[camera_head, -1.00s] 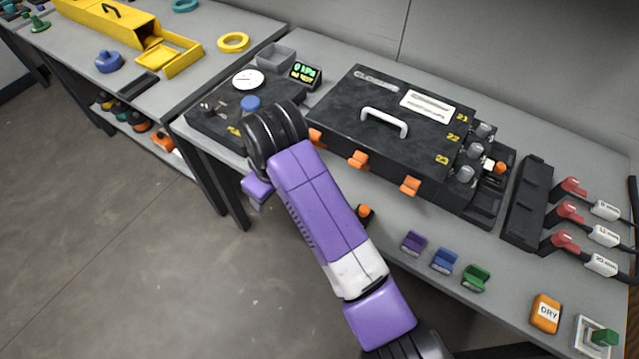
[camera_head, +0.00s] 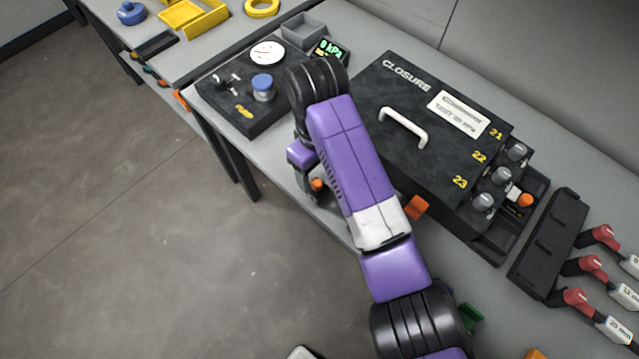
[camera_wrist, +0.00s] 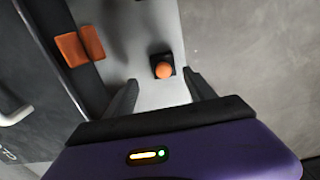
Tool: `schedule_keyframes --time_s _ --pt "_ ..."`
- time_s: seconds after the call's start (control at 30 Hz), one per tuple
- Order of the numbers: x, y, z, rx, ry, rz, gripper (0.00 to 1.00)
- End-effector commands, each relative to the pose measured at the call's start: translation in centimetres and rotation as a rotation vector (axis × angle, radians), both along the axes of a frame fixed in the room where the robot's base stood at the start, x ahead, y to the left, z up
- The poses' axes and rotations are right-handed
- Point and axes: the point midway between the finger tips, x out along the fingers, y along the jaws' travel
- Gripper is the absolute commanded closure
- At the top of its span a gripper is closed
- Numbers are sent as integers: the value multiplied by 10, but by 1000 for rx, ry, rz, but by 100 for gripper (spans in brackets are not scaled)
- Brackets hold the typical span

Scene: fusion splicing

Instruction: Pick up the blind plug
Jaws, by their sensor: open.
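The blind plug (camera_wrist: 163,70) shows in the wrist view as a round orange knob on a small dark square base. It is on the light grey bench top (camera_wrist: 155,20). My gripper (camera_wrist: 159,79) is open, its two dark fingers spread on either side of the plug's line of sight. The plug appears in the gap, apart from both fingers; its depth below the tips is unclear. In the head view my arm covers much of this area. A small orange spot beside the gripper there may be the plug.
The black closure box (camera_head: 400,90) with a white handle (camera_head: 403,128) stands beside my arm. Two orange latches (camera_wrist: 80,46) lie left of my fingers in the wrist view. The bench's front edge is close on the right, with grey floor (camera_wrist: 240,60) beyond.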

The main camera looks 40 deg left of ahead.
Motion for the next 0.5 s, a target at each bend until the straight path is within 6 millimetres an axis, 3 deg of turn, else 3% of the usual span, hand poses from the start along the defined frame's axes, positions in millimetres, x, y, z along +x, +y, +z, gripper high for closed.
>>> schedule_keyframes --time_s 0.33,0.5 --pt "-8 -4 -43 -1 1 -1 36" --pt "-8 -4 -54 1 -1 -1 36"
